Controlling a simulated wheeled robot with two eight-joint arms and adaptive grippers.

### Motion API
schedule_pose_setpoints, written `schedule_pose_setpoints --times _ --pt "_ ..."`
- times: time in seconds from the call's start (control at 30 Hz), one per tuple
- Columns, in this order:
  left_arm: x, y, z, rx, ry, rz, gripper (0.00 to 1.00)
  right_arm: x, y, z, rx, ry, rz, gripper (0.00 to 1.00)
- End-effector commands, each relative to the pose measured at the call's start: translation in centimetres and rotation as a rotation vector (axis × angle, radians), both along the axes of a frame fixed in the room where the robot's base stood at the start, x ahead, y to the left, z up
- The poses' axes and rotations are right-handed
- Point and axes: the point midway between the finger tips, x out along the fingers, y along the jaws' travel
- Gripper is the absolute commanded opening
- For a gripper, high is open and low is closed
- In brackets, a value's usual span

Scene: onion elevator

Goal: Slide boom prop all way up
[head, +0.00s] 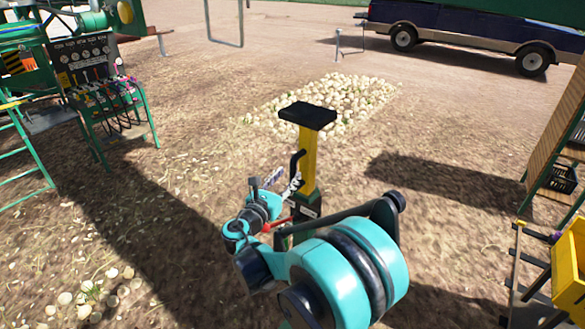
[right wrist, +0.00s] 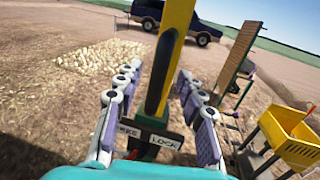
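The boom prop is a yellow post (head: 308,160) with a flat black pad (head: 307,115) on top, rising from a dark green sleeve (head: 306,203). A black curved handle (head: 296,164) stands on its near side. In the right wrist view the yellow post (right wrist: 179,25) and black handle (right wrist: 158,80) stand upright between my fingers. My right gripper (right wrist: 159,73) is open, one finger on each side of the handle, with gaps visible. In the head view my right gripper (head: 283,184) is just left of the post. My left gripper is not in view.
A plate lettered "LOCK" (right wrist: 163,140) is low on the prop, with a red part (head: 275,225) near it. Pale onions (head: 340,98) lie behind. A control panel (head: 88,62) stands left, a yellow bin (head: 570,262) right, a blue truck (head: 480,28) far back.

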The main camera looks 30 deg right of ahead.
Motion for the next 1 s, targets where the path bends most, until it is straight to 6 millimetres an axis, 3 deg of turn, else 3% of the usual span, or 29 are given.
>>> schedule_pose_setpoints --times 0.23,0.6,0.73,0.77,1.0 --pt "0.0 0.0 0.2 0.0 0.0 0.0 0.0 1.9 -3.0 0.0 0.002 -0.001 -0.002 0.39" --pt "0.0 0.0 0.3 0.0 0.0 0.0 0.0 2.3 -3.5 0.0 0.003 -0.001 0.0 0.39" --pt "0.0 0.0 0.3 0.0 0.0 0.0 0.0 2.3 -3.5 0.0 0.003 -0.001 0.0 0.05" --pt "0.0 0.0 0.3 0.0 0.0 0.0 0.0 2.3 -3.5 0.0 0.003 -0.001 0.0 0.0" --pt "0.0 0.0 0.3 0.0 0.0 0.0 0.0 2.3 -3.5 0.0 0.003 -0.001 0.0 0.0"
